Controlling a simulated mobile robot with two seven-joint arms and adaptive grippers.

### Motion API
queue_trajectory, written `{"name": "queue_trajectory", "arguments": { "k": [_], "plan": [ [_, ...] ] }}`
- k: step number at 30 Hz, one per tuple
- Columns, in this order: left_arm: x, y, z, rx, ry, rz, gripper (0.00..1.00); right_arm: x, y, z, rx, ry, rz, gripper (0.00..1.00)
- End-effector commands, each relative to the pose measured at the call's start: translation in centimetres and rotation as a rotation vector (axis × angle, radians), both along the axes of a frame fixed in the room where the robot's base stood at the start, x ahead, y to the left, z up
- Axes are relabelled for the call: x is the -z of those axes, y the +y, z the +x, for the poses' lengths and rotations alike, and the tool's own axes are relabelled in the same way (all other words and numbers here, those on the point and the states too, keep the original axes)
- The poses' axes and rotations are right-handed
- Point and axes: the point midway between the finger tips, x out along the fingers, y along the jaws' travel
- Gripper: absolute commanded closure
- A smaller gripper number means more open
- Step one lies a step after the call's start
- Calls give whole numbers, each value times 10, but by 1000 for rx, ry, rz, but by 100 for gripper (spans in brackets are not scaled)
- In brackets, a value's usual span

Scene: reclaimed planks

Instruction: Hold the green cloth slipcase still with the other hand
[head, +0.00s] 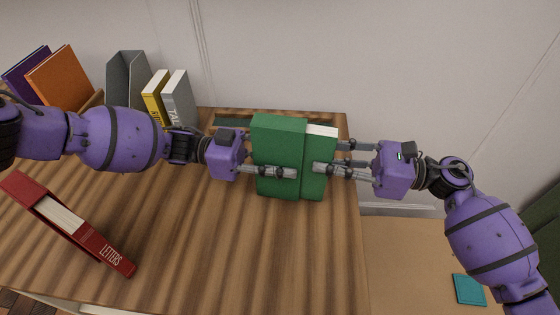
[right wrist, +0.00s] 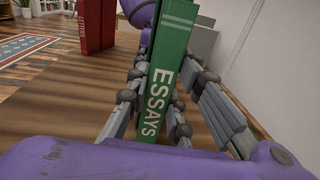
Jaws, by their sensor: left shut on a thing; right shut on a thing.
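The green cloth slipcase (head: 277,148) stands upright near the table's right end. A green book (head: 317,186) sticks partly out of its right side, with white page edges showing on top. In the right wrist view its spine (right wrist: 170,75) reads ESSAYS. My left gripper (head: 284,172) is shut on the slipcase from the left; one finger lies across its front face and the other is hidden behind. My right gripper (head: 328,160) is shut on the green book from the right, with fingers on both sides of the spine in the right wrist view (right wrist: 155,105).
A red slipcase with a LETTERS book (head: 112,257) stands at front left. Behind my left arm are a grey holder (head: 127,75), yellow and grey books (head: 178,95), and orange and purple books (head: 62,78). A teal item (head: 469,290) lies lower right. The table's front middle is clear.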

Motion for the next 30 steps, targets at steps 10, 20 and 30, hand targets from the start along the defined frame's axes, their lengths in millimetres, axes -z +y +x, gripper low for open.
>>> {"name": "queue_trajectory", "arguments": {
  "k": [10, 20, 30],
  "plan": [
    [0, 0, 0, 0, 0, 1, 100, -2, 8, 1, -1, -1, 4, 100],
    [0, 0, 0, 0, 0, 1, 100, -2, 16, 2, -1, -2, 5, 100],
    [0, -1, -1, 2, 1, -1, 100, -3, 17, 2, -1, -3, 7, 100]
  ]
}}
